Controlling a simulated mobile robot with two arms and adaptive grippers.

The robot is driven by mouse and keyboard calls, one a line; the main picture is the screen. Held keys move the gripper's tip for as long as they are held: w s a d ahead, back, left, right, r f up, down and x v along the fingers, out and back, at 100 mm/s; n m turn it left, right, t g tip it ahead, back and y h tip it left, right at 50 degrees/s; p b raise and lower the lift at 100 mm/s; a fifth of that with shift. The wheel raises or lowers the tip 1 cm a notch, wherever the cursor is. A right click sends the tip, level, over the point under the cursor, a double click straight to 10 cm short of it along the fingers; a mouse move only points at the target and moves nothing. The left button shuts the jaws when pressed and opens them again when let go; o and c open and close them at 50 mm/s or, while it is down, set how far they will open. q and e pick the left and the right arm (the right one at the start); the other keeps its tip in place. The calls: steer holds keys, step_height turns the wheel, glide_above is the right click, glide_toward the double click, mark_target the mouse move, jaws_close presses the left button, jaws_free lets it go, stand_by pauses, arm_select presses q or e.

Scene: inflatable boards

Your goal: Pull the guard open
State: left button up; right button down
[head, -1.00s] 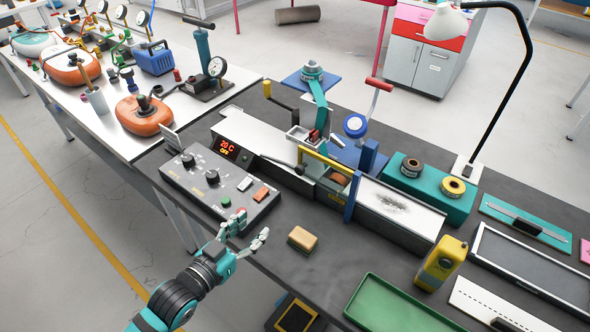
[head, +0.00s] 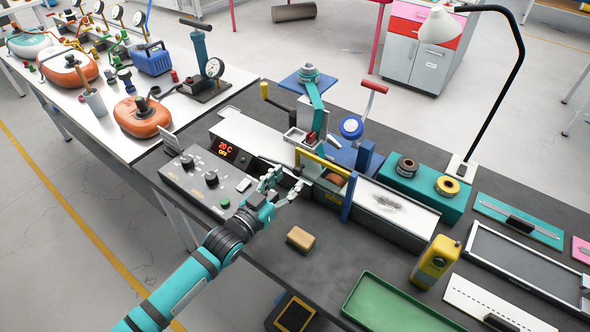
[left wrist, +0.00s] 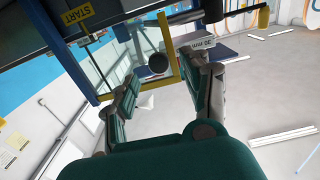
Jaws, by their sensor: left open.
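The guard (head: 322,164) is a yellow-edged clear cover on the machine in the middle of the bench. A dark round knob (left wrist: 158,63) at the guard's yellow frame (left wrist: 166,32) shows in the left wrist view. My left gripper (head: 288,182) is open just in front of the guard, at its left end. In the left wrist view the two fingers (left wrist: 164,82) stand apart with the knob beyond and between them. I cannot tell whether a finger touches it. In the head view the fingers partly hide the knob area and the control panel. My right gripper is out of view.
The control panel (head: 190,182) with dials lies left of the fingers. A tan block (head: 300,238), a green tray (head: 395,305) and a yellow handheld device (head: 436,262) stand on the front of the bench. A blue plate (head: 350,197) rises right of the guard.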

mark_target(296, 172)
arm_select(q)
steer(key=shift+x, duration=2)
jaws_close()
